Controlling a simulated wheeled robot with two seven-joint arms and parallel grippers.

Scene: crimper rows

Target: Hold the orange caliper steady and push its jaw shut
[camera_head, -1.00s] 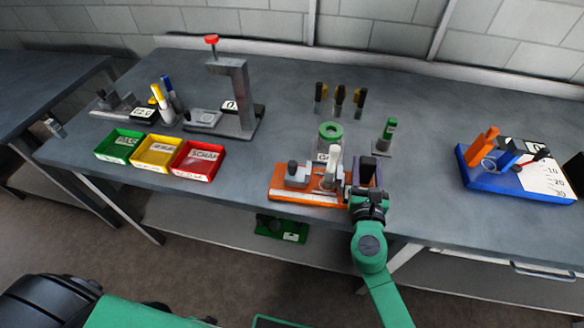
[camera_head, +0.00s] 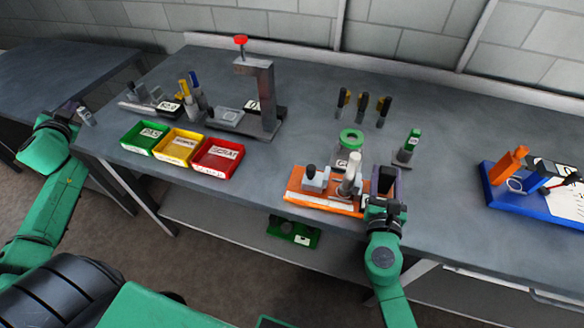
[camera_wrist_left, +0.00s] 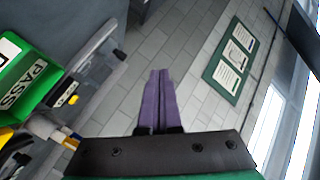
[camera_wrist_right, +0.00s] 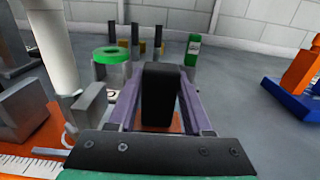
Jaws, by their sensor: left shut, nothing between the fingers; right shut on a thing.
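The orange caliper (camera_head: 296,198) lies near the table's front edge, with a white ruler strip, grey jaw blocks (camera_head: 316,178) and a pale upright post (camera_head: 348,175) on it. A gap shows between the grey blocks. My right gripper (camera_head: 384,184) is shut on a black upright block (camera_wrist_right: 160,92) at the caliper's right end; its purple fingers stand on either side of the block. My left gripper (camera_head: 68,108) is far from the caliper, off the table's left end. Its purple fingers are together and empty, as the left wrist view shows (camera_wrist_left: 158,100).
Green (camera_head: 141,142), yellow (camera_head: 172,155) and red (camera_head: 204,170) bins stand left of the caliper. A grey stand with a red knob (camera_head: 241,40) rises behind them. A green ring (camera_head: 351,139) is behind the caliper. A blue-based device (camera_head: 510,198) sits to the right.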

